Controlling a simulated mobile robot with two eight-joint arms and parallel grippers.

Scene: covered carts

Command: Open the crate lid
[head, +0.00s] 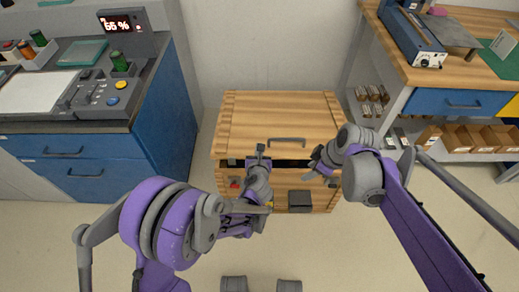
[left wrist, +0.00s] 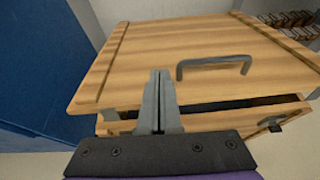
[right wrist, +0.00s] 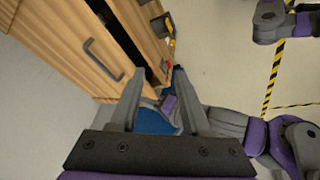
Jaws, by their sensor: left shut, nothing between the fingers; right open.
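The wooden crate (head: 230,178) stands on the floor against the wall. Its lid (head: 270,112) is raised a little at the front, with a dark gap under its front edge. A grey bar handle (head: 287,141) is on the lid; it also shows in the left wrist view (left wrist: 213,64) and the right wrist view (right wrist: 101,60). My left gripper (head: 262,150) is shut and empty at the lid's front edge, left of the handle; in the left wrist view its fingers (left wrist: 158,80) overlap that edge. My right gripper (head: 315,163) is open and empty by the crate's front right corner.
A blue cabinet (head: 90,177) with a control panel on top stands left of the crate. A wooden workbench (head: 440,75) with shelves of small boxes stands at the right. A dark latch plate (head: 300,200) is on the crate's front.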

